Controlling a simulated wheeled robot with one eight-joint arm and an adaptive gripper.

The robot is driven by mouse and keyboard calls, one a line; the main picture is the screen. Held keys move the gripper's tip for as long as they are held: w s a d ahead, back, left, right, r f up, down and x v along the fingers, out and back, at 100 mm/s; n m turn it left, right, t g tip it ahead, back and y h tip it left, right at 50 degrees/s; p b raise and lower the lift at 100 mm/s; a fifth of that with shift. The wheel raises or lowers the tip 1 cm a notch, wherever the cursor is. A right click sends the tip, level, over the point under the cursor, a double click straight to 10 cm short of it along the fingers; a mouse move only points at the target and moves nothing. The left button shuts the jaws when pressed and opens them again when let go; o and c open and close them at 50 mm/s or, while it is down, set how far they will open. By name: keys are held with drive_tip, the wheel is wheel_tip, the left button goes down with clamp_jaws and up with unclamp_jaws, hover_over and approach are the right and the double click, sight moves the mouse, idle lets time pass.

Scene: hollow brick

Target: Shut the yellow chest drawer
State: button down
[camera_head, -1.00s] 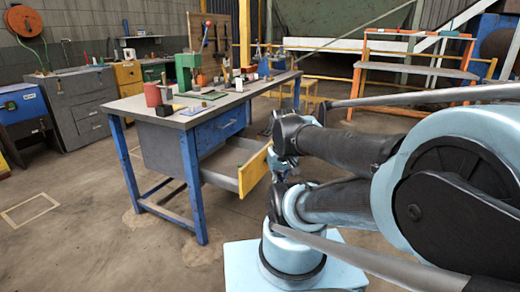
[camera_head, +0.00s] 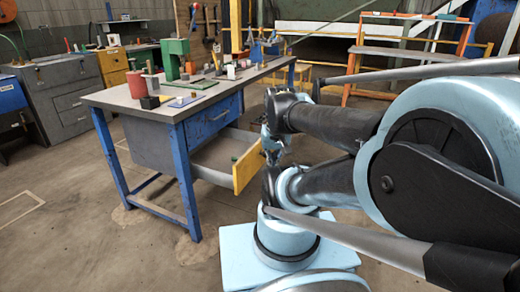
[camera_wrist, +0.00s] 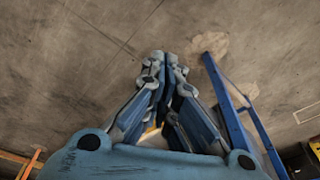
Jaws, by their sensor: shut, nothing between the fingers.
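The yellow-fronted drawer (camera_head: 246,171) stands pulled out below the workbench in the head view, its grey inside showing. A small green item (camera_head: 235,158) lies in it. My gripper (camera_head: 273,157) is just right of the yellow front, partly hidden by my own arm; I cannot tell whether it touches. In the wrist view my gripper (camera_wrist: 167,62) is shut, its fingers together with nothing between them. A little yellow and a pale patch show between the finger linkages there, mostly hidden.
The workbench (camera_head: 131,102) has blue legs, a closed blue drawer (camera_head: 213,116) and tools on top. A blue leg frame (camera_wrist: 228,105) shows at right in the wrist view. Grey cabinets (camera_head: 62,94) stand at the back left. The floor left of the bench is clear.

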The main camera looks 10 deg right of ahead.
drive_tip(key=w+d+m+y, duration=0.1)
drive_tip(key=w+d+m, duration=0.2)
drive_tip(key=w+m, duration=0.75)
drive_tip(key=w+d+m+y, duration=0.15)
drive_tip(key=w+m, duration=0.55)
drive_tip(key=w, duration=0.7)
drive_tip(key=w+d+f+m, duration=0.5)
drive_tip(key=w+m, duration=0.1)
drive_tip(key=w, duration=0.2)
drive_tip(key=w+a+f, duration=0.4)
drive_tip(key=a+f, duration=0.2)
drive_tip(key=f, duration=0.3)
drive_tip(key=shift+w+a+y, duration=0.15)
drive_tip(key=shift+w+y, duration=0.1)
drive_tip(key=shift+y, duration=0.2)
drive_tip(key=shift+m, duration=0.25)
